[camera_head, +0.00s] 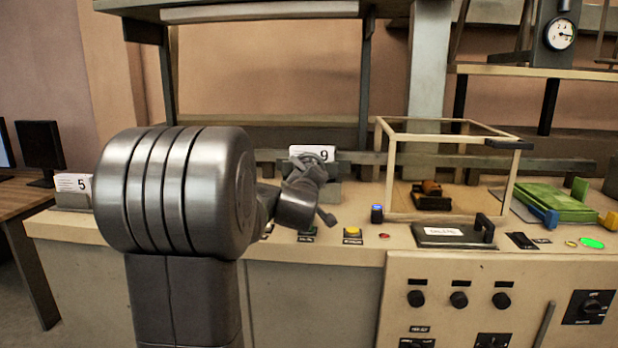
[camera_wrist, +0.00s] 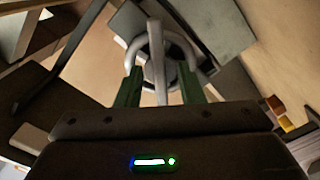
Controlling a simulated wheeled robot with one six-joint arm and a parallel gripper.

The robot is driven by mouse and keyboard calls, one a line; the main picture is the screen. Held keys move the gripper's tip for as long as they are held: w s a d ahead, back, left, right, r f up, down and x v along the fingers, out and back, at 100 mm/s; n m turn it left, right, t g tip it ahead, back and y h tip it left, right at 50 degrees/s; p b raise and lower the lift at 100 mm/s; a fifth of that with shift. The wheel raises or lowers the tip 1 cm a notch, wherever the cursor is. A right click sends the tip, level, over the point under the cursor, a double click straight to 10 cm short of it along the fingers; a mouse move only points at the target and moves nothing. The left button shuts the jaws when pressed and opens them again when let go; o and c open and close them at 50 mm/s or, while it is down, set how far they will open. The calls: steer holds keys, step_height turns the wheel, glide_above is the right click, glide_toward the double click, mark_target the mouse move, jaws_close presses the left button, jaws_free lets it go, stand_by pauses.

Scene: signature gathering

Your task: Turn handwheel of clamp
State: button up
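The clamp's grey handwheel (camera_wrist: 153,52) shows in the wrist view as a curved rim with a bar across its middle, just ahead of my gripper (camera_wrist: 160,76). My two green fingers are spread wide apart, one on each side of the bar, with their tips at the rim's near ends. I cannot tell whether they touch the rim. The clamp and my fingertips are small there and hard to tell apart from my wrist.
The bench holds a yellow button (camera_head: 353,231), a frame-sided case (camera_head: 456,137) with an orange-brown object (camera_head: 431,187) inside, a black-handled lid (camera_head: 455,236) and a green block (camera_head: 555,202). A number 5 sign (camera_head: 73,183) stands at the left. A shelf and post rise behind.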

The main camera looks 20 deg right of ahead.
steer(key=v, duration=1.4)
steer(key=shift+d, duration=0.15)
steer(key=x, duration=1.3)
steer(key=shift+w, duration=0.4)
steer(key=n+p, duration=0.1)
steer(key=n, duration=0.2)
steer(key=n+p, duration=0.2)
steer(key=n, duration=0.1)
steer(key=shift+d+r+n+p, duration=0.15)
steer(key=shift+r+n+p, duration=0.15)
steer(key=shift+n, duration=0.1)
stand_by(1.4)
steer(key=shift+f, duration=0.1)
stand_by(0.3)
